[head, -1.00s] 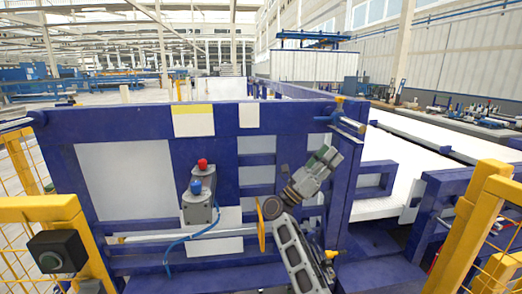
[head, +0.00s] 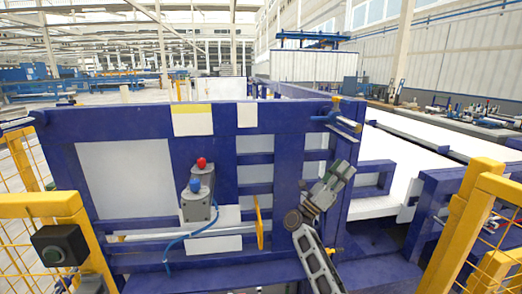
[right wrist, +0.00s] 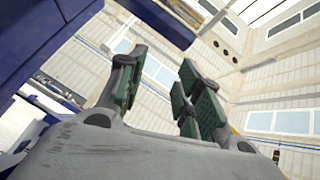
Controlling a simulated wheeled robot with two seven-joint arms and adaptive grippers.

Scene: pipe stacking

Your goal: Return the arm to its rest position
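My right gripper (head: 343,172) is raised in front of the right part of the blue frame (head: 290,180), at the upper end of my arm, which comes up from the bottom edge. It points up and to the right. In the right wrist view its two green-padded fingers (right wrist: 157,88) stand apart with nothing between them, so it is open and empty. My left gripper is not in view.
A blue pushbutton and a red one (head: 202,163) sit on a grey box on the frame. A pale horizontal tube (head: 165,235) runs to a yellow disc (head: 259,222). Yellow fences (head: 470,215) stand at both sides. Short pipes (head: 345,121) rest at the frame's top right corner.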

